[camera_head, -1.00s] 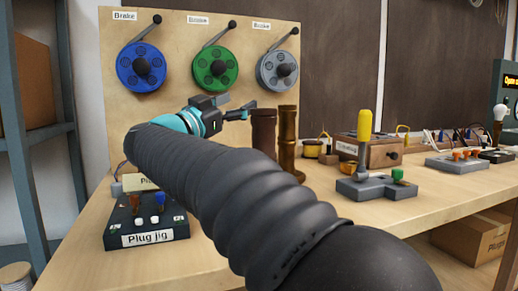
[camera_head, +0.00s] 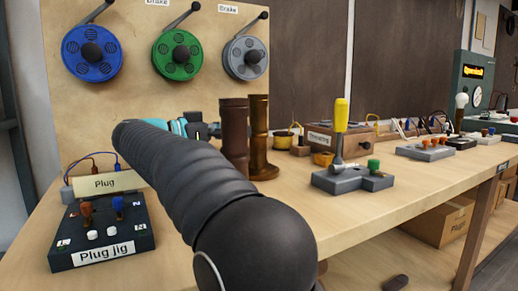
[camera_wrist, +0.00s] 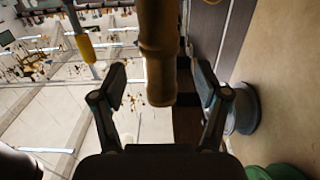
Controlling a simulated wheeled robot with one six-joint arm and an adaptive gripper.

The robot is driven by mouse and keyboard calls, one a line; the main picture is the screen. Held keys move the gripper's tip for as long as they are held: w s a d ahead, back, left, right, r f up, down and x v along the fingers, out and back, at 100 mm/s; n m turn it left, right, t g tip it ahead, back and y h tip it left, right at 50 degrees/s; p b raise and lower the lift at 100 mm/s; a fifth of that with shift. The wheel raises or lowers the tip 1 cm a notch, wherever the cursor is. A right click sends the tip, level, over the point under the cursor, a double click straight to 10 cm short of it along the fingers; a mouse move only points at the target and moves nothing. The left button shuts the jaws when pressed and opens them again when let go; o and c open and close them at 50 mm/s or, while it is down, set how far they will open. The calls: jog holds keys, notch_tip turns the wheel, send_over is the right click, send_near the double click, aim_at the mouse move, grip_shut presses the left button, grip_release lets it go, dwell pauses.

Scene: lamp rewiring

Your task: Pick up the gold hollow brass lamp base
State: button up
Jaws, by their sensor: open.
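The gold brass lamp base (camera_head: 260,130) is a tall ringed tube with a wide foot, standing upright on the bench. A similar dark brown tube (camera_head: 233,135) stands just left of it in the head view. My gripper (camera_wrist: 160,78) is open. In the wrist view a gold-brown ringed tube (camera_wrist: 158,45), which looks like the lamp base, lies between the two fingers with gaps on both sides. In the head view my arm and the brown tube hide much of my gripper.
A yellow-handled tool (camera_head: 341,115) stands on a grey block to the right. The plug jig (camera_head: 100,230) is at the front left. A board with blue, green and grey brake reels (camera_head: 180,55) rises behind. Bare bench top lies at the front right.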

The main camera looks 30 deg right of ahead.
aim_at(258, 127)
jog(key=shift+w+d, duration=0.1)
jog(key=shift+d, duration=2.95)
jog(key=shift+r, duration=0.1)
grip_shut()
